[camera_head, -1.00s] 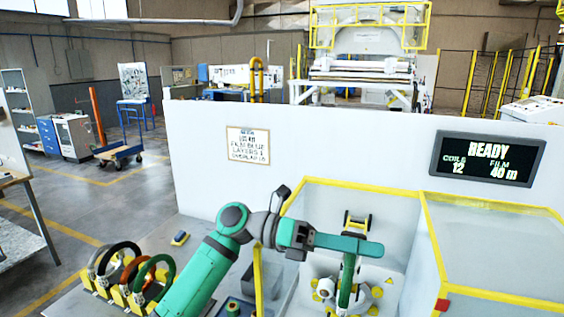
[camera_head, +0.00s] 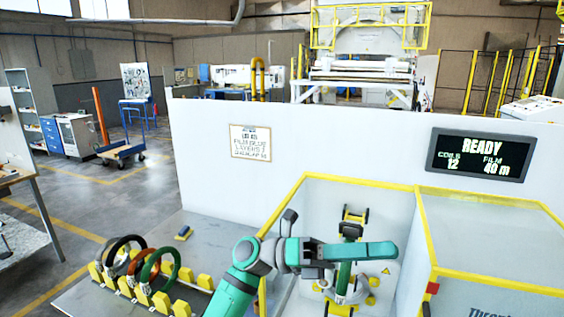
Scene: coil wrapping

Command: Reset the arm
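My green and grey arm rises from the lower middle of the picture and bends to the right. Its last visible green link lies nearly level in front of the yellow-framed wrapping enclosure (camera_head: 309,178). I cannot make out my gripper's fingers or whether they hold anything. Below the link, an upright green part (camera_head: 343,277) shows in front of the wrapping machine (camera_head: 371,283); I cannot tell whether it is a coil seen edge-on. The link hides part of the machine.
Black, brown and green coils (camera_head: 146,272) stand in a rack with yellow blocks (camera_head: 182,309) at lower left. A small blue-and-yellow item (camera_head: 183,233) lies on the grey table (camera_head: 215,238). A white wall (camera_head: 320,140) stands behind. The display (camera_head: 482,156) reads READY, coils 12, film 40 m.

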